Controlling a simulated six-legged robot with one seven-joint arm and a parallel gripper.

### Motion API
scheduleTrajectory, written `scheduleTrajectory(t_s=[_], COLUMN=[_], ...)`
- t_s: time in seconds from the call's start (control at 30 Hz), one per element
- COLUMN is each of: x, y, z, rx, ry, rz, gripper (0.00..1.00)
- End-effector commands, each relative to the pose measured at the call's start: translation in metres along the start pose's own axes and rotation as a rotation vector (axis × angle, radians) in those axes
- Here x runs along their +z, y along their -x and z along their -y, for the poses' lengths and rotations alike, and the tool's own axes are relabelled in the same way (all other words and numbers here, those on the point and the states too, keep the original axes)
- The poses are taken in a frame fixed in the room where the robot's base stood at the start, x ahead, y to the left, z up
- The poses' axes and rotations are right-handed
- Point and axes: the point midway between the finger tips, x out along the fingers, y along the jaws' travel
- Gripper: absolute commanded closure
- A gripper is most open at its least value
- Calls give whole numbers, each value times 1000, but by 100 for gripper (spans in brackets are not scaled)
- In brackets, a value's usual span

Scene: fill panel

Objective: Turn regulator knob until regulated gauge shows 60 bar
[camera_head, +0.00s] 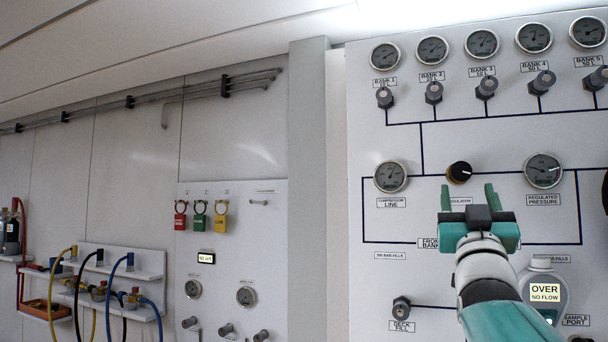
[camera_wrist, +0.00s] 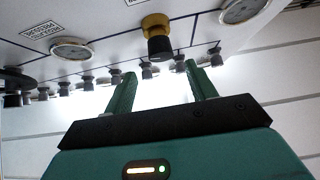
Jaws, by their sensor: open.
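The regulator knob (camera_head: 459,172) is black with a brass-coloured base, on the white fill panel (camera_head: 480,222) above its label. It also shows in the wrist view (camera_wrist: 158,38), beyond my fingers. My gripper (camera_head: 468,192) is open and empty, its two green fingers pointing up just below the knob; I see no contact. The regulated pressure gauge (camera_head: 543,170) is right of the knob; its needle shows but its scale is too small to read. The compressor line gauge (camera_head: 391,176) is left of the knob.
Several bank gauges (camera_head: 432,50) and bank valve knobs (camera_head: 434,92) line the panel's top. A deck fill valve (camera_head: 401,307) is lower left. A sign reading OVER NO FLOW (camera_head: 545,292) stands right of my arm. Hoses (camera_head: 75,285) hang on the far left wall.

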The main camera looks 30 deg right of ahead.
Motion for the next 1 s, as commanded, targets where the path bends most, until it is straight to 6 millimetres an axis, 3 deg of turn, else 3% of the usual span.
scheduleTrajectory(t_s=[0.2,0.4,0.6,0.83,1.0], x=[3,4,5,4,4], y=[-42,-71,-83,-83,-83], z=[1,1,2,2,2], rx=[0,0,0,0,0], ry=[1,0,-2,-2,-2], rz=[2,2,2,2,2], gripper=[44,44,44,44,75])
